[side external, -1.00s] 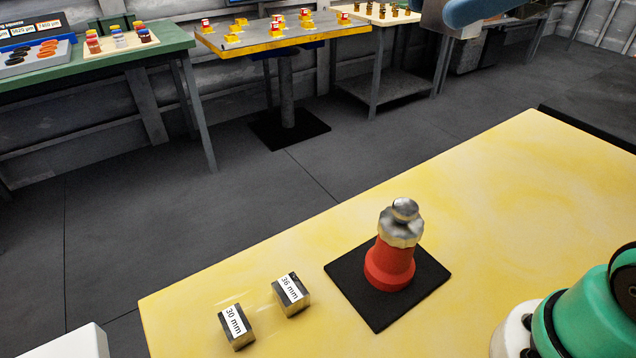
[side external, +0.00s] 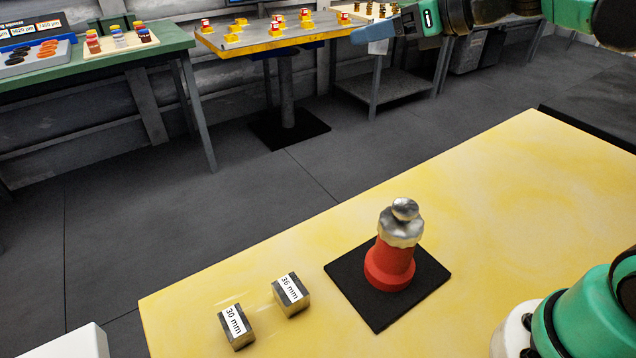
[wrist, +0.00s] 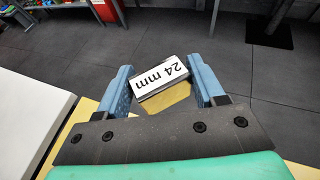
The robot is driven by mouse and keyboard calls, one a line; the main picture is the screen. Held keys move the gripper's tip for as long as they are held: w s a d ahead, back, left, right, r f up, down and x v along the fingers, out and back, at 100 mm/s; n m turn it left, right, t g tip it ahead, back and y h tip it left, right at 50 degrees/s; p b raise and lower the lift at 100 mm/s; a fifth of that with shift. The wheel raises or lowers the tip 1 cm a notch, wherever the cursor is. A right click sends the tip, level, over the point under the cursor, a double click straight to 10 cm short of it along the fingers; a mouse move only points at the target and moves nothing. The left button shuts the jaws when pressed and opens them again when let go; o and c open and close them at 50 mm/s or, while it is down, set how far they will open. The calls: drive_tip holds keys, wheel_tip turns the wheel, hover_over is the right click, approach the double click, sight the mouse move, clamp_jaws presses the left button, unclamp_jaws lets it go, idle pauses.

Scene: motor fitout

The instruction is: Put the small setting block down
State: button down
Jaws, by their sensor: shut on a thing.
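The small setting block (wrist: 160,78), labelled 24 mm, is held between the two blue fingers of my gripper (wrist: 163,86) in the wrist view. It sits slightly tilted between them. In the side external view my gripper (side external: 388,32) is at the top right, raised well above the yellow table (side external: 470,230). Two other setting blocks stand on the table's near left corner, one marked 30 mm (side external: 237,328) and one marked 36 mm (side external: 291,294).
A red pedestal with a silver top (side external: 391,262) stands on a black mat (side external: 420,290), right of the blocks. A white surface (side external: 78,343) is at the lower left. The table's right part is clear. Background benches (side external: 100,60) hold small parts.

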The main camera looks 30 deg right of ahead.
sight(406, 206)
drive_tip(key=s+a+r+n+g+y, duration=0.3)
drive_tip(key=s+n, duration=0.1)
drive_tip(key=s, duration=0.3)
drive_tip(key=s+a+r+n+g+y, duration=0.3)
drive_tip(key=s+n+g+y, duration=0.1)
drive_tip(key=s, duration=0.3)
drive_tip(key=shift+r+n, duration=0.4)
wheel_tip(406, 206, down, 20)
drive_tip(key=shift+r, duration=0.15)
drive_tip(key=shift+c, duration=0.5)
unclamp_jaws()
drive_tip(key=shift+f, duration=0.2)
